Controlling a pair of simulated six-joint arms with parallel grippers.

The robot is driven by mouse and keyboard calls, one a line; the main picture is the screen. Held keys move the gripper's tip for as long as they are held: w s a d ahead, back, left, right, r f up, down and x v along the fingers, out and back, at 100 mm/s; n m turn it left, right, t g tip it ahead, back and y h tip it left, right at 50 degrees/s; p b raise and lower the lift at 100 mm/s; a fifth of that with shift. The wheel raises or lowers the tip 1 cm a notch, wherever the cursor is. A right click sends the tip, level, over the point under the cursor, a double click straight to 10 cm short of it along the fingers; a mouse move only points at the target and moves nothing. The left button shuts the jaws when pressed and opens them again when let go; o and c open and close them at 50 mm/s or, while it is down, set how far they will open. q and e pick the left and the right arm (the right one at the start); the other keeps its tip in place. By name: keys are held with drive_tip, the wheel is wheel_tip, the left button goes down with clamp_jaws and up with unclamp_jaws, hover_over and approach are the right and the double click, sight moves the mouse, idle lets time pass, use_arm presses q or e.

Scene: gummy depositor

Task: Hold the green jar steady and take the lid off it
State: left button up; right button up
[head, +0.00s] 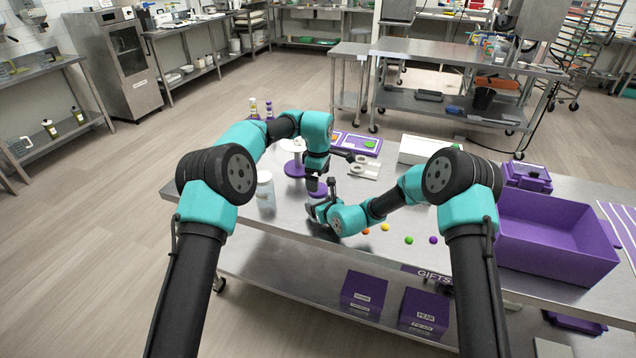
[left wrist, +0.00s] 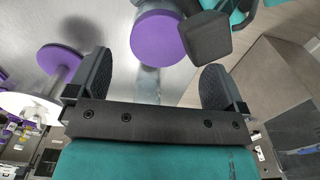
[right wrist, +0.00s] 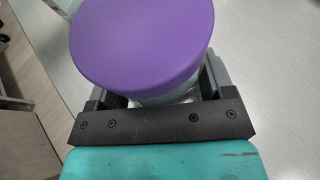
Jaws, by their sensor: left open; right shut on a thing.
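The jar has a wide purple lid (right wrist: 142,40) seated on it. Its clear, greyish body (right wrist: 165,97) shows just under the lid in the right wrist view; I see no green there. My right gripper (head: 321,203) is shut around the jar body below the lid. In the head view the lid (head: 318,189) is partly covered by the grippers. My left gripper (head: 314,182) points down over the jar, open. In the left wrist view the lid (left wrist: 158,39) lies beyond and between its spread fingers, apart from them, with a dark right-gripper finger beside it.
A purple-based stand (head: 295,170) is just left of the jar, and a pale jar (head: 265,190) stands farther left. Several coloured gummies, one of them green (head: 409,240), lie to the right. A large purple bin (head: 555,240) and a white box (head: 425,150) are farther right.

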drive_tip(key=o, duration=1.7)
drive_tip(key=v, duration=1.7)
drive_tip(key=shift+s+d+r, duration=0.1)
drive_tip(key=shift+s+r, duration=0.05)
drive_tip(key=shift+r, duration=0.05)
